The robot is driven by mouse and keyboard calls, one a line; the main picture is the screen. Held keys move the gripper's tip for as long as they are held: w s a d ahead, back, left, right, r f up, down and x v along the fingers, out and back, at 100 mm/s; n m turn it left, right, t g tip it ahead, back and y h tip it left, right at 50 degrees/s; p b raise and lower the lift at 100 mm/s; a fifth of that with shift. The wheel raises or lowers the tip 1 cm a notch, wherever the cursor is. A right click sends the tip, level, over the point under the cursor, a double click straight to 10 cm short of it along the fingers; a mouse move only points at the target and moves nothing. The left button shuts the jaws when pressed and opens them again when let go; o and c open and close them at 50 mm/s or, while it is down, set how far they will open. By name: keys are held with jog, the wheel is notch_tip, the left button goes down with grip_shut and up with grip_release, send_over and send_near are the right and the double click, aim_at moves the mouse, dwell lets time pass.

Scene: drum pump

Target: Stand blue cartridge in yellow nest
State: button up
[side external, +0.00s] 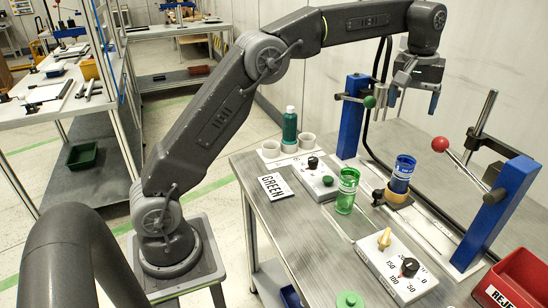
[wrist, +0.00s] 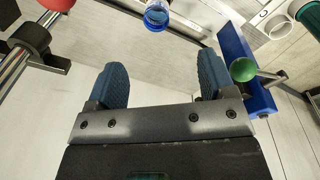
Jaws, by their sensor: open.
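The blue cartridge (side external: 402,175) stands upright in the yellow nest (side external: 396,198), a tan-yellow ring on the bench. The ring hides its lower end. My gripper (side external: 413,98) is open and empty, pointing down, above the cartridge and slightly to its right in the side view, clear of it. In the wrist view the two blue fingers of my gripper (wrist: 162,62) are wide apart with nothing between them. The cartridge's round open top (wrist: 157,15) shows at the upper edge there, beyond the fingertips.
A green cartridge (side external: 347,190) stands left of the nest. Blue posts (side external: 353,118) and (side external: 499,212) with a green-knobbed and a red-knobbed lever flank the nest. A control box (side external: 398,268) with knobs sits in front. A red reject bin (side external: 518,283) is at right.

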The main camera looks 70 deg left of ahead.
jog(key=s+d+r+m+t, duration=0.1)
jog(key=s+r+m, duration=0.1)
jog(key=s, duration=0.6)
jog(key=s+r+m+t, duration=0.1)
jog(key=s+r+m, duration=0.15)
jog(key=s, duration=0.65)
jog(key=s+f+m+t, duration=0.1)
jog(key=s+f, duration=0.4)
jog(key=s, duration=0.4)
jog(key=s+f+m+t, duration=0.1)
jog(key=s+f, duration=0.3)
jog(key=s, duration=0.4)
jog(key=shift+s+d+f+m, duration=0.35)
jog(key=shift+s+d, duration=0.05)
